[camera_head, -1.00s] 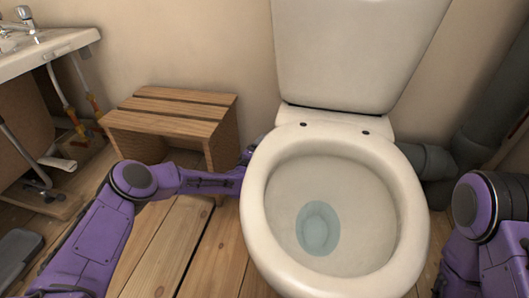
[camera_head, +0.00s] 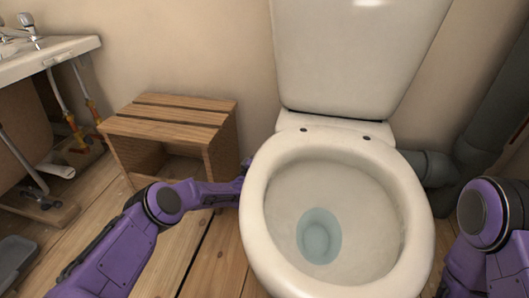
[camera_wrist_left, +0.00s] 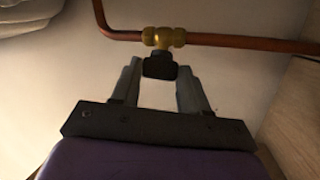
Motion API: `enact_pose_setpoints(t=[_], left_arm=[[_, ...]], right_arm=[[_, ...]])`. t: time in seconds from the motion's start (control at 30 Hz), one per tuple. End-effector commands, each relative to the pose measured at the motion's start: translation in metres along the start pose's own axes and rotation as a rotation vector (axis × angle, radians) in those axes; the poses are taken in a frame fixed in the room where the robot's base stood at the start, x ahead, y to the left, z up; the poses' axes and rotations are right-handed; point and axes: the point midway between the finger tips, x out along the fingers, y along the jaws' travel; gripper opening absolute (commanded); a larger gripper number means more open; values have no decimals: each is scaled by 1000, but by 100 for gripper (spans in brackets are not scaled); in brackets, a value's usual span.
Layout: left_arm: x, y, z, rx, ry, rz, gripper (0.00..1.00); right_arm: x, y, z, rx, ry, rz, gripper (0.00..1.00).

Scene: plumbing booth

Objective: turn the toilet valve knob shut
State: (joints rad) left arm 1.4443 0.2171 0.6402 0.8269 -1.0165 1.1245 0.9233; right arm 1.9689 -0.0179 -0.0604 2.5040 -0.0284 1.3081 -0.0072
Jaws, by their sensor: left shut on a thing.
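In the left wrist view, a brass valve (camera_wrist_left: 164,37) sits on a copper pipe against the pale wall. Its black knob (camera_wrist_left: 160,68) points toward my left gripper (camera_wrist_left: 160,74). The gripper's two grey fingers lie on either side of the knob and are shut on it. In the head view my left arm reaches toward the toilet's left side, and the gripper and valve are hidden behind the bowl. My right arm shows at the right edge, but its gripper is out of view.
A slatted wooden stool (camera_head: 178,120) stands left of the toilet, close behind my left arm. A sink (camera_head: 45,55) with pipes below is at the far left. Grey waste pipes (camera_head: 435,168) run at the right. Plank floor is clear in front of the stool.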

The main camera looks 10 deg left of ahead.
Motion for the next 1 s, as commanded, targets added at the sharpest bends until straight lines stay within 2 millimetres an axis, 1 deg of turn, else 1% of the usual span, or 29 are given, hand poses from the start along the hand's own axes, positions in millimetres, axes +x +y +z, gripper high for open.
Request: enact_pose_setpoints(t=[0.1, 0.23, 0.63, 0.67, 0.7, 0.73, 1.0], left_arm=[[0, -5, -1, 84, 1, 77, 14], [-1, -6, -2, 131, 3, 124, 14], [0, -4, -2, 148, 2, 149, 14], [0, -4, -2, 148, 2, 149, 48], [0, -4, -2, 148, 2, 149, 61], [0, -4, -2, 148, 2, 149, 70], [0, -4, -1, 147, 1, 149, 70]], right_arm=[[0, 0, 0, 0, 0, 0, 43], [0, 0, 0, 0, 0, 0, 43], [0, 0, 0, 0, 0, 0, 43], [0, 0, 0, 0, 0, 0, 43], [0, 0, 0, 0, 0, 0, 43], [0, 0, 0, 0, 0, 0, 43], [0, 0, 0, -1, 0, 0, 43]])
